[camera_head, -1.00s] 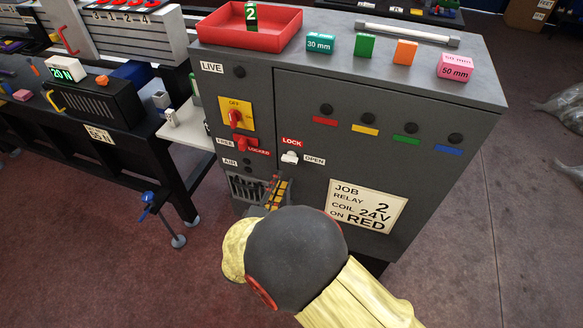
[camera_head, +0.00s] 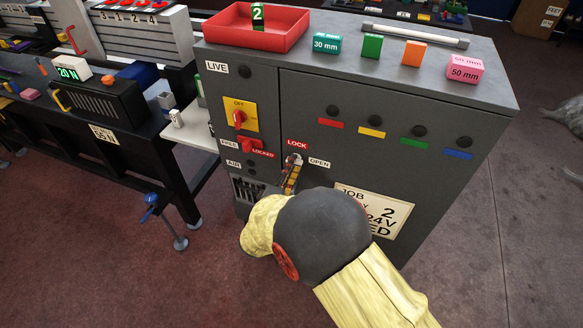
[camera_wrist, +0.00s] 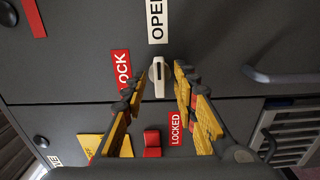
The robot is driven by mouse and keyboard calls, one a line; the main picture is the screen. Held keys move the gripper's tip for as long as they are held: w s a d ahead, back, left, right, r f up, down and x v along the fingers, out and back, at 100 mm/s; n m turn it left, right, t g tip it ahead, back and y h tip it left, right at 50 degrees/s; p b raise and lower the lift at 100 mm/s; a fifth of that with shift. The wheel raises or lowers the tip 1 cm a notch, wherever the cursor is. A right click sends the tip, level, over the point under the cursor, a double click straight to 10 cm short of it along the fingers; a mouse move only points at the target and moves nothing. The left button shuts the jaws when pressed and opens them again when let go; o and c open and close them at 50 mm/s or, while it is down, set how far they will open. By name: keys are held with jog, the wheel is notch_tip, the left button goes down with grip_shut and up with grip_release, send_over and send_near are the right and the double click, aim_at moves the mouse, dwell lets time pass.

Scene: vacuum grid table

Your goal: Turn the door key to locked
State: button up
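The white door key (camera_wrist: 159,84) sits in a round lock on the grey cabinet door, between the red LOCK label (camera_wrist: 121,70) and the white OPEN label (camera_wrist: 157,20). My gripper (camera_wrist: 166,72) is open, with its two yellow-and-black fingers on either side of the key in the wrist view. The left fingertip looks very near the key; I cannot tell whether it touches. In the head view, my gripper (camera_head: 291,172) is at the lock and hides much of the key. The LOCK label (camera_head: 297,145) and OPEN label (camera_head: 319,163) show there.
A vent grille (camera_head: 246,190) is below. Blocks and a red tray (camera_head: 225,33) stand on the cabinet top. A black bench is at left.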

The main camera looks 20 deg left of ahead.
jog(key=shift+c, duration=0.5)
grip_shut()
jog(key=shift+n+p, duration=4.15)
jog(key=shift+n, duration=4.75)
